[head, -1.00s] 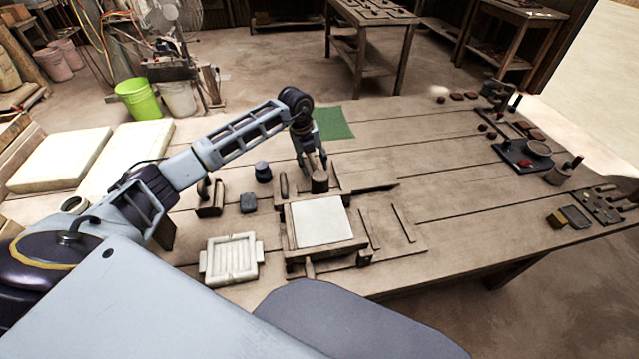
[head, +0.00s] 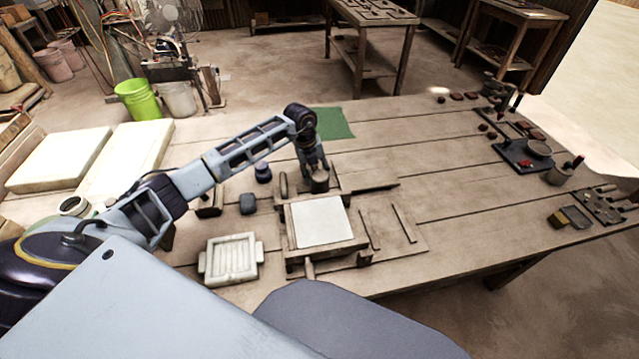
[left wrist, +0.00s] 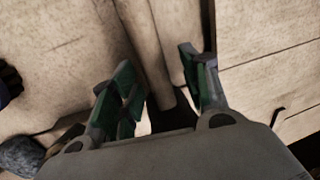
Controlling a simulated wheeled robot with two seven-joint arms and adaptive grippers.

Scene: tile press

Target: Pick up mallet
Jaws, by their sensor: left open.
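What looks like the mallet (head: 319,184), a dark round-headed piece, is on the wooden table just behind the press frame with the white tile. My left gripper (head: 315,168) is directly over it with its fingers pointing down. In the left wrist view a long light-brown wooden handle (left wrist: 147,48) runs between the green-padded fingers of my open left gripper (left wrist: 160,82). A dark part lies at the near end of the handle, partly hidden by the gripper body. I cannot tell whether the fingers touch the handle. My right gripper is not in view.
The wooden press frame (head: 345,245) holds a white tile (head: 320,222) in front of the gripper. A dark jar (head: 263,172), a dark block (head: 248,204) and a pale slotted mould (head: 232,258) stand to its left. A green sheet (head: 334,123) lies behind.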

